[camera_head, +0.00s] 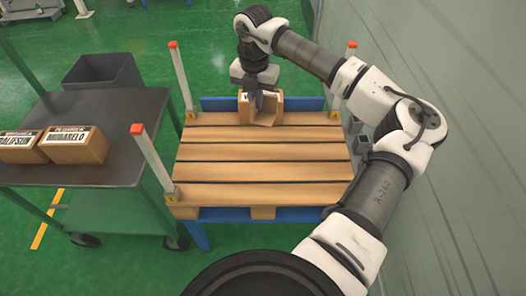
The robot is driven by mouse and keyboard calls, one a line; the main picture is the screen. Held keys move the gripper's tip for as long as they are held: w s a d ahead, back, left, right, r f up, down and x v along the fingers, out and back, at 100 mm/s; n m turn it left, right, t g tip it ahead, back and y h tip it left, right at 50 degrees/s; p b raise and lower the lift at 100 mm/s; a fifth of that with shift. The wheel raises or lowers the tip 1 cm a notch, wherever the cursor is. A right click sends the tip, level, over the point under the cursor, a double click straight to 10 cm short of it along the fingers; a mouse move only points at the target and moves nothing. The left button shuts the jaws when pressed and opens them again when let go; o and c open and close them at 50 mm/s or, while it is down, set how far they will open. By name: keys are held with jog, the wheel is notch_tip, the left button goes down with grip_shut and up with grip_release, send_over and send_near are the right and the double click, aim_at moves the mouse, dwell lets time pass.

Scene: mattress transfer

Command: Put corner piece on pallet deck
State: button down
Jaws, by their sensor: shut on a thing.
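The fingertips are partly hidden by the piece. The pallet deck (262,165) is made of wooden slats on a blue frame. The piece appears at deck level, but I cannot tell whether it rests on the slats or hangs just above them.
White posts with red tips stand at the deck's corners, such as the near left post (151,160). A wall (460,150) runs close on the right. Most slats are bare.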

jog(key=shift+s+f+m, duration=0.2)
jog(key=shift+f+m, duration=0.2)
jog(key=shift+f, duration=0.2)
notch_tip(320, 180, down, 19)
jog(key=shift+f+p, duration=0.15)
jog(key=shift+p, duration=0.15)
jog(key=shift+f, duration=0.1)
jog(key=c, duration=1.6)
grip_release()
notch_tip(320, 180, up, 12)
jog(key=shift+r, duration=0.15)
